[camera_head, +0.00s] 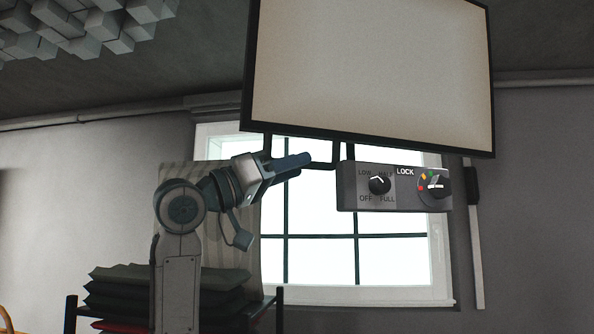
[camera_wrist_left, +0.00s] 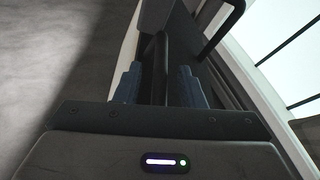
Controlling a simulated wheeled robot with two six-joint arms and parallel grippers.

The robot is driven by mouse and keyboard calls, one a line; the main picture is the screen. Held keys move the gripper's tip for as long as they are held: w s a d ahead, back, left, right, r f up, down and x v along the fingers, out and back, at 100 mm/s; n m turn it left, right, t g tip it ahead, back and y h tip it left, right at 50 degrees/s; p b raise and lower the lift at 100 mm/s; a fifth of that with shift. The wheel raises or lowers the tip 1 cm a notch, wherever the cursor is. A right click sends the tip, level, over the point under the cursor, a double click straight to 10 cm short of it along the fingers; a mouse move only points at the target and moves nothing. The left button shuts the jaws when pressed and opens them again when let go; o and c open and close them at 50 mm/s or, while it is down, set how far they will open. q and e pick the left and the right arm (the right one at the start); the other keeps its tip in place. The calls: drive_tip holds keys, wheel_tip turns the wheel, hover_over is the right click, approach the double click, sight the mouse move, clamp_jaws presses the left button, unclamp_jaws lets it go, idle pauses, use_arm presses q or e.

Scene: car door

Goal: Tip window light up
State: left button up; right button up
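The window light (camera_head: 370,75) is a large pale panel with a black frame, hanging in front of the window and tilted in the head view. A black handle (camera_head: 320,165) hangs below its lower edge. A grey control box (camera_head: 394,187) with two knobs, marked LOCK, sits to the right of the handle. My left gripper (camera_head: 300,160) is at the left part of the handle. In the left wrist view its blue fingers (camera_wrist_left: 160,88) stand apart, with a dark bar (camera_wrist_left: 160,62) between them and narrow gaps on both sides. My right gripper is not in view.
A bright window (camera_head: 320,262) with dark bars is behind the light. A dark rack (camera_head: 70,312) with stacked dark green cushions (camera_head: 115,288) stands at the lower left. The space right of the control box looks free.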

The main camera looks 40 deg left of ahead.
use_arm(q)
drive_tip(key=b+v, duration=0.4)
drive_tip(key=v, duration=0.5)
drive_tip(key=shift+s+a+f+b, duration=0.15)
drive_tip(key=shift+s+a+b, duration=0.1)
drive_tip(key=shift+b, duration=0.1)
